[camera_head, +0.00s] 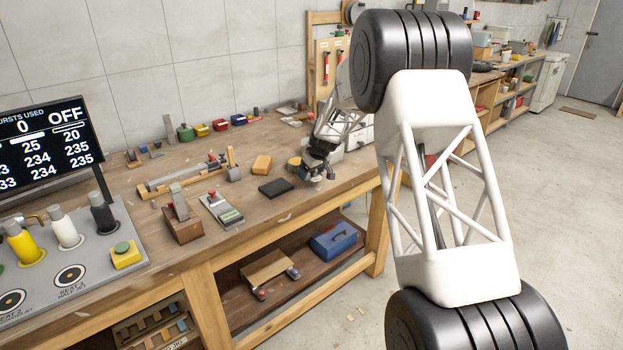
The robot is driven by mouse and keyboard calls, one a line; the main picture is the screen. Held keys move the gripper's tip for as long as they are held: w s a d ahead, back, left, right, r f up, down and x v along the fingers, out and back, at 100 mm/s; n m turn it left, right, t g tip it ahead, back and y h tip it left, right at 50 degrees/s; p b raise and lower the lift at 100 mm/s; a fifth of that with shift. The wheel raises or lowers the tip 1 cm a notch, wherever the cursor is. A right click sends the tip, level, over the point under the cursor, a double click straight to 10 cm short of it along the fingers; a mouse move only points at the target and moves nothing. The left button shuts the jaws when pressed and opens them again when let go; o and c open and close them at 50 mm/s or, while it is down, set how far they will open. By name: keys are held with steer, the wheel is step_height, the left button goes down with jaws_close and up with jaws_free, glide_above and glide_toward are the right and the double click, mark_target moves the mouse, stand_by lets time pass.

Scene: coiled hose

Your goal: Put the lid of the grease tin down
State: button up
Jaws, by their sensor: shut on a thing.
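My gripper (318,174) is low over the right end of the wooden workbench, pointing down. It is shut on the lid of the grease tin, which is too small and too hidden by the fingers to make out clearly. A small round tan and dark tin (294,162), which looks like the grease tin, stands on the bench just left of my gripper. I cannot tell whether the lid touches the bench.
A black flat block (275,187) and a yellow block (261,165) lie left of my gripper. The bench (330,205) is bare in front of it, toward the front edge. White drawers (357,132) stand close behind. A grey and green device (222,210) lies further left.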

mark_target(313, 175)
steer(key=shift+w+a, duration=0.15)
steer(key=shift+w, duration=0.35)
steer(key=shift+f, duration=0.2)
steer(key=shift+f, duration=1.6)
steer(key=shift+f, duration=0.15)
steer(key=o, duration=0.7)
steer(key=shift+o, duration=0.2)
steer(key=shift+v, duration=6.15)
